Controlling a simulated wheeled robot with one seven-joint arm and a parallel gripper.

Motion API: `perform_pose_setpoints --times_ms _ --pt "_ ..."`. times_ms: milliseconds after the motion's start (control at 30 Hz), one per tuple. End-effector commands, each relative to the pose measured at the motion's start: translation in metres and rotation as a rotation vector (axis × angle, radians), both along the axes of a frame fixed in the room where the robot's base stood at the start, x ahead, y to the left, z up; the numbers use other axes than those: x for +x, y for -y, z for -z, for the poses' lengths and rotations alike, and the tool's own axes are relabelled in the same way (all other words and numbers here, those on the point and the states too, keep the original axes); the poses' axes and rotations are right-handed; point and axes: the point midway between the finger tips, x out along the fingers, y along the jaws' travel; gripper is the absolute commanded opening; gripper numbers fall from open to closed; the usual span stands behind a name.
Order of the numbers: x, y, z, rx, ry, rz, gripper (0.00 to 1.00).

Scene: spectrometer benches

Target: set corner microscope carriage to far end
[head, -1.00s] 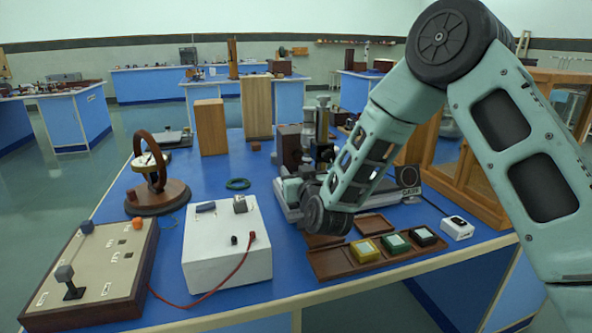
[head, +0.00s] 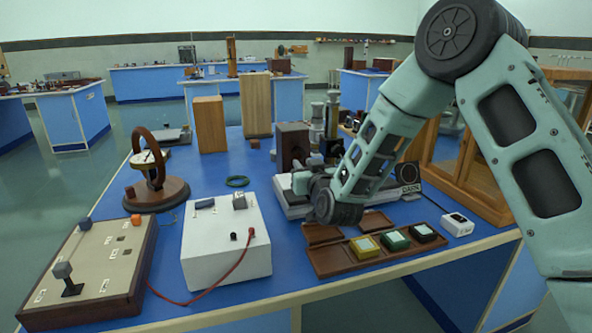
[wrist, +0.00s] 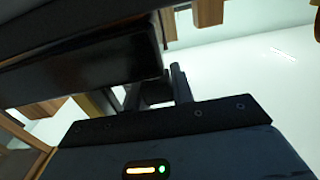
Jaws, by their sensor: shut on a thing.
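The corner microscope (head: 332,112) stands on the blue bench behind my forearm, its grey upright showing above the arm. Its pale rail base (head: 292,205) shows left of my wrist and runs toward the right; much of it is hidden. In the head view my fingers are hidden at the wrist, low over the rail. In the wrist view my gripper (wrist: 157,90) has its dark fingers shut on a dark part, seemingly of the carriage. The exact hold is too dark to make out.
A dark brown block (head: 292,145) stands just left of the microscope. A white box (head: 228,245) with a red lead is left, and a wooden glazed case (head: 478,185) right.

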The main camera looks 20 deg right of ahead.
Motion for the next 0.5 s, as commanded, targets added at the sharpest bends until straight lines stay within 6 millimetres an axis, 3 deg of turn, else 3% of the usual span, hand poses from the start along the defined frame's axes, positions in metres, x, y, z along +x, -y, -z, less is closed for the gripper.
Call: perform_pose_setpoints --times_ms 33,200,500 --pt "0.0 0.017 0.002 -0.003 0.001 0.011 0.0" --pt "0.0 0.062 0.002 -0.004 0.003 0.013 0.0" --pt "0.0 0.128 0.002 -0.002 0.001 0.009 0.0"
